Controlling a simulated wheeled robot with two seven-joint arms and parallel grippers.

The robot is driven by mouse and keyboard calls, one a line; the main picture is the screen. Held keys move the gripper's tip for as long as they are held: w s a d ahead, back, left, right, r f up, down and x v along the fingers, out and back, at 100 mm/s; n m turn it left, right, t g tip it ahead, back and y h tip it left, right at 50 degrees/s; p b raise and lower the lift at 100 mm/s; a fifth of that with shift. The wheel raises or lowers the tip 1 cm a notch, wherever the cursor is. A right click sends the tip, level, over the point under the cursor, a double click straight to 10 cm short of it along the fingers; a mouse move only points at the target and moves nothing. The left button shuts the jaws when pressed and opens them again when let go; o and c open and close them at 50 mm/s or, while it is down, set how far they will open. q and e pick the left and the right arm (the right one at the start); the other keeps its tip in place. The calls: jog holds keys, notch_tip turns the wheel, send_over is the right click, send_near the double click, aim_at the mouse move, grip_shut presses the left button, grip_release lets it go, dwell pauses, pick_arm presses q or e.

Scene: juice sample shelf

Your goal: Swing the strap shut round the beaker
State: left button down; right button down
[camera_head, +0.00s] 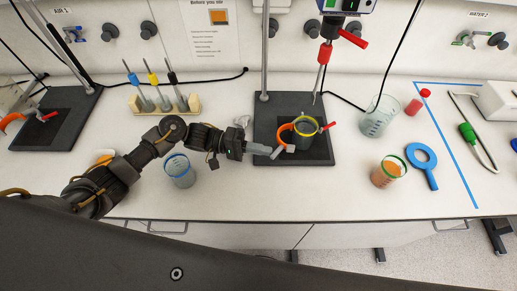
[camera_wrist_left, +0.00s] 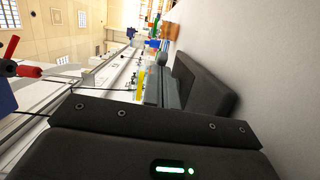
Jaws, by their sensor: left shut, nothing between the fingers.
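The beaker (camera_head: 306,139) has a yellow rim and dark contents. It stands on the black stand base (camera_head: 262,112) in the head view. The orange strap (camera_head: 284,131) curves at the beaker's left and back side; I cannot tell whether its ends meet. A red handle (camera_head: 328,127) sticks out at the right of the rim. My left gripper (camera_head: 288,149) is shut and empty, its tips just left of the beaker's lower part and close to the strap. I cannot tell whether they touch it.
A blue-rimmed beaker (camera_head: 181,172) stands below my left arm. A stand rod (camera_head: 266,60) rises behind the base. A pipette rack (camera_head: 165,104) is at back left.

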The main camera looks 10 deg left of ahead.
pick_arm(q)
jog(key=shift+r, duration=0.45)
jog(key=s+d+r+b, duration=0.2)
jog(key=s+r, duration=1)
jog(key=s, duration=0.2)
jog(key=w+a+f+t+y+b, duration=0.2)
jog(key=w+a+f+b, duration=0.15)
jog(key=w+a, duration=0.3)
jog(key=w+a+f+t+y+b, duration=0.2)
jog(key=w+a+f+t, duration=0.15)
jog(key=w+a, duration=0.35)
jog(key=shift+n, duration=0.3)
jog(key=d+f+p, duration=0.1)
jog(key=d, duration=0.2)
jog(key=d+f+p, duration=0.1)
jog(key=d, duration=0.3)
jog(key=d+f+p, duration=0.1)
jog(key=d+f, duration=0.1)
jog(key=d, duration=0.2)
jog(key=shift+w, duration=0.4)
jog(key=shift+s+d+f, duration=0.3)
jog(key=shift+d, duration=0.15)
